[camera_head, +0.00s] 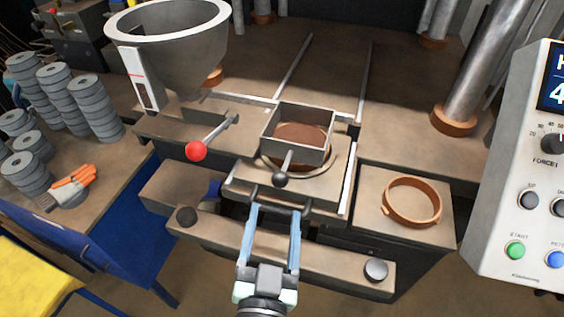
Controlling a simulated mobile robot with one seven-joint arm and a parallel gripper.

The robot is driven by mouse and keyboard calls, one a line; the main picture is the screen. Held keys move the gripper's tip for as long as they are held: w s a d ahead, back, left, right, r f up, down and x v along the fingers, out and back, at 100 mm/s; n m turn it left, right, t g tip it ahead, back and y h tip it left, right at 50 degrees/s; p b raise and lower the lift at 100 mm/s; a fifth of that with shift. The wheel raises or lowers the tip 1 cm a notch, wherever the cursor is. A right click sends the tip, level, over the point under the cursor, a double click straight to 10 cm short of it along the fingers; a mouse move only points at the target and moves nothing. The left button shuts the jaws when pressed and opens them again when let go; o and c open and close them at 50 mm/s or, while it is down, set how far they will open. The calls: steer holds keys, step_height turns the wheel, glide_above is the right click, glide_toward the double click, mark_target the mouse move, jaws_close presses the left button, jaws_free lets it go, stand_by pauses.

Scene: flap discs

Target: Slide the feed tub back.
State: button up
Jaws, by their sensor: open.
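The feed tub (325,148) is a square grey open-topped box with brown material inside. It sits near the front end of two rails, over a round opening in the machine plate. A short handle with a dark ball knob (281,180) sticks out from its front. My gripper (273,211) is open, with its two pale blue fingers pointing away from me. In the picture its fingertips are just below the knob; nothing shows between them. I cannot tell the exact gap in depth.
A lever with a red ball (196,151) stands left of the tub, below a large grey hopper (180,55). A copper-coloured ring (412,201) lies on the right plate. A control panel (525,190) stands far right. The rails (292,68) behind the tub look clear.

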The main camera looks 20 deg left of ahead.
steer(key=p, duration=0.3)
glide_toward(294, 146)
steer(key=w+a, duration=0.1)
steer(key=w, duration=0.1)
steer(key=w+f, duration=0.1)
steer(key=w, duration=0.1)
steer(key=w+a, duration=0.1)
steer(key=shift+w+a+f, duration=0.3)
steer(key=shift+w+a, duration=0.1)
jaws_close()
steer(key=shift+a, duration=0.1)
stand_by(0.8)
